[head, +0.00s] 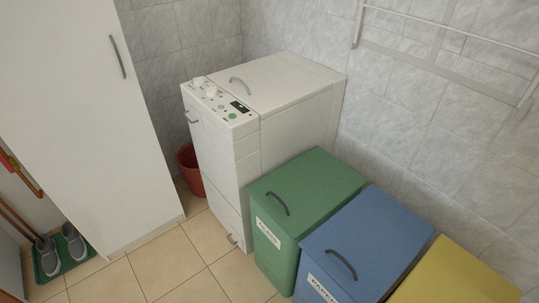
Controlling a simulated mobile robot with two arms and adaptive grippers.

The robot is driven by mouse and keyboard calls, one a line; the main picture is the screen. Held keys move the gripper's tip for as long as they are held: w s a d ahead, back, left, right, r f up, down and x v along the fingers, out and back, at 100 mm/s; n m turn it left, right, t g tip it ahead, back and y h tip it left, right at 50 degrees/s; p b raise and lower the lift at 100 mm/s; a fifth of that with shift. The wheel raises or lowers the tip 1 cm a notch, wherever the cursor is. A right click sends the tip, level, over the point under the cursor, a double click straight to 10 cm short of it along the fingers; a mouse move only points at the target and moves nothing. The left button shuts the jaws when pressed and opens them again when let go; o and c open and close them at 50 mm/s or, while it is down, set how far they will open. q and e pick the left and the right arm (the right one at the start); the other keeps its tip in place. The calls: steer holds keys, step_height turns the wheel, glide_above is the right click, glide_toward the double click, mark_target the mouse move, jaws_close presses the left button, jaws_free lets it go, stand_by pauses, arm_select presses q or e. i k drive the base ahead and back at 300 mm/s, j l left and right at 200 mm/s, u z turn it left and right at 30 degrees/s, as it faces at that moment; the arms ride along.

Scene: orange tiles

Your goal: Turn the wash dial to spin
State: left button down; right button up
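A white top-loading washing machine (285,110) stands in the corner against the tiled walls. Its control panel (218,103) runs along the near left edge of the top. The panel holds white dials (205,87), a small dark display and a green button. The labels are too small to read, so I cannot tell which dial is the wash dial or where it points. The lid with a grey handle is closed. Neither of my grippers shows in the head view.
Lidded green (308,185), blue (368,240) and yellow (455,275) bins stand right of the washer. A tall white cabinet (75,120) is at left. A red bucket (188,170) sits between cabinet and washer. Shoes rest on a green tray (47,275). Floor before the washer is clear.

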mark_target(198, 82)
steer(key=i+j, duration=0.15)
steer(key=j, duration=0.25)
steer(key=i+j, duration=0.1)
steer(key=j, duration=0.25)
steer(key=i+j, duration=0.15)
steer(key=j, duration=0.25)
